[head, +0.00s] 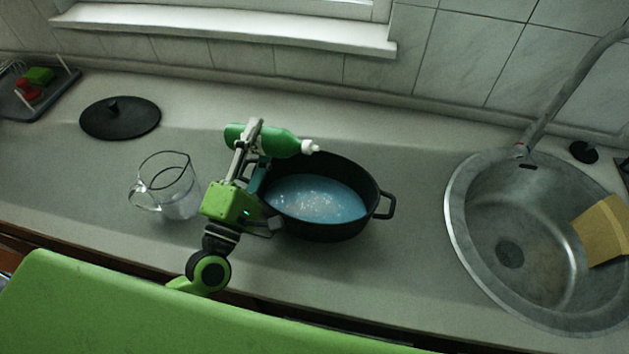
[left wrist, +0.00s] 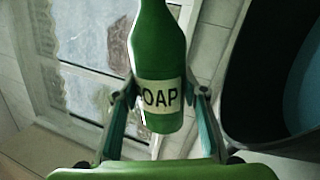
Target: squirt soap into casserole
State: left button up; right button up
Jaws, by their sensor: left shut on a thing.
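The green soap bottle (head: 278,143) with a white nozzle lies tilted on its side in the air, its nozzle pointing right over the back rim of the casserole. My left gripper (head: 252,140) is shut on it. In the left wrist view the bottle (left wrist: 160,50) shows a label reading "OAP" between the fingers of the gripper (left wrist: 160,105). The black casserole (head: 335,228) stands on the counter and holds bluish liquid with pale foam or specks on top. Its dark wall (left wrist: 240,85) also shows in the left wrist view. My right gripper is not in view.
A glass jug (head: 168,188) stands left of the casserole. A black lid (head: 120,118) lies farther left, near a dish rack (head: 38,95) with red and green items. A round steel sink (head: 470,255) with a yellow cloth (head: 603,230) is at the right. Counter between casserole and sink is clear.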

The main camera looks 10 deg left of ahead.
pick_arm(q)
jog(key=shift+a+r+m+h, duration=0.25)
jog(key=shift+m+h, duration=0.15)
jog(key=shift+m, duration=0.6)
dwell(2.8)
jog(key=shift+f, duration=0.1)
